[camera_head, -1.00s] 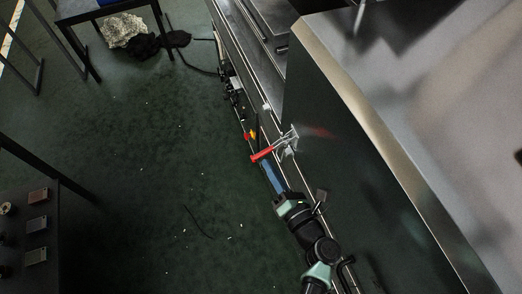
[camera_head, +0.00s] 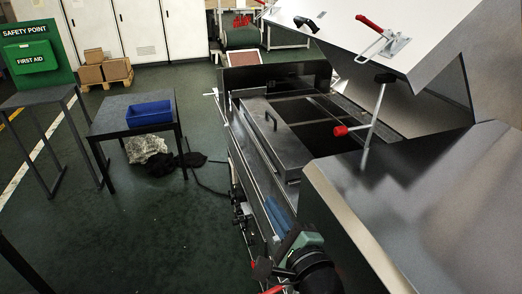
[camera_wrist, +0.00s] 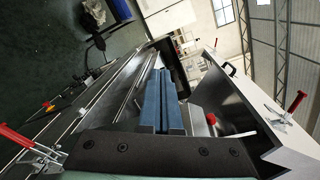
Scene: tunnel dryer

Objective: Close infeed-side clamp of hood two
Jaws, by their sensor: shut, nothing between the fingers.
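My gripper (camera_head: 282,212) has blue fingers, shut and empty. It points along the dryer, beside the near steel hood (camera_head: 420,190), which is down. In the wrist view the fingers (camera_wrist: 161,105) lie side by side. A toggle clamp with a red handle (camera_wrist: 16,137) and metal bracket (camera_wrist: 42,158) is at the lower left of the wrist view, behind the fingertips and apart from them. In the head view only a red part shows at the bottom edge, partly hidden by my wrist. Another red-handled clamp (camera_head: 371,25) sits on the raised far hood (camera_head: 345,38). I cannot tell which is hood two.
A red-knobbed rod (camera_head: 341,131) stands by the open dryer bed. A red and yellow button (camera_wrist: 47,104) is on the dryer side. A table (camera_head: 107,124) with a blue bin (camera_head: 150,113) stands left. The green floor between is mostly clear.

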